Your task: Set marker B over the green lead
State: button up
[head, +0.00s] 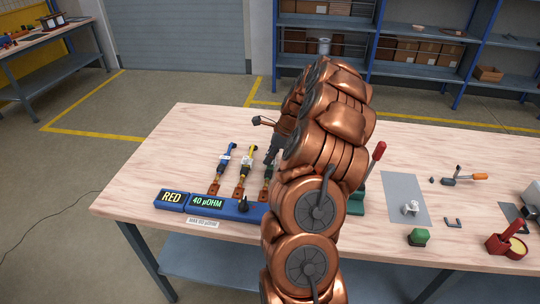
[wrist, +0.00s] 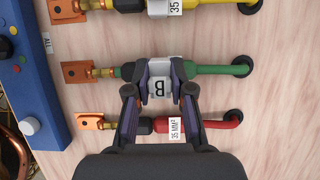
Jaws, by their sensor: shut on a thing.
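Marker B (wrist: 159,87) is a small pale block with a black letter B. My gripper (wrist: 158,92) is shut on it, one dark finger on each side. In the wrist view the marker lies across the green lead (wrist: 222,69), covering a middle stretch of it. I cannot tell whether it rests on the lead or is just above it. The green lead has a copper lug (wrist: 82,72) at its left end. In the head view, my arm hides the marker and most of the green lead.
The red lead (wrist: 221,123) and yellow lead (wrist: 210,3) lie parallel on either side, each with a white tag. A blue lead (head: 227,152) is farther left. A blue meter box (head: 230,206) stands at the lug ends. A grey mat (head: 400,190) lies right of my arm.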

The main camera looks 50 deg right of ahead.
jog(key=shift+f, duration=0.8)
jog(key=shift+r, duration=0.25)
jog(key=shift+r, duration=0.5)
jog(key=shift+p, duration=0.65)
dwell(1.2)
jog(key=shift+f, duration=0.7)
dwell(0.4)
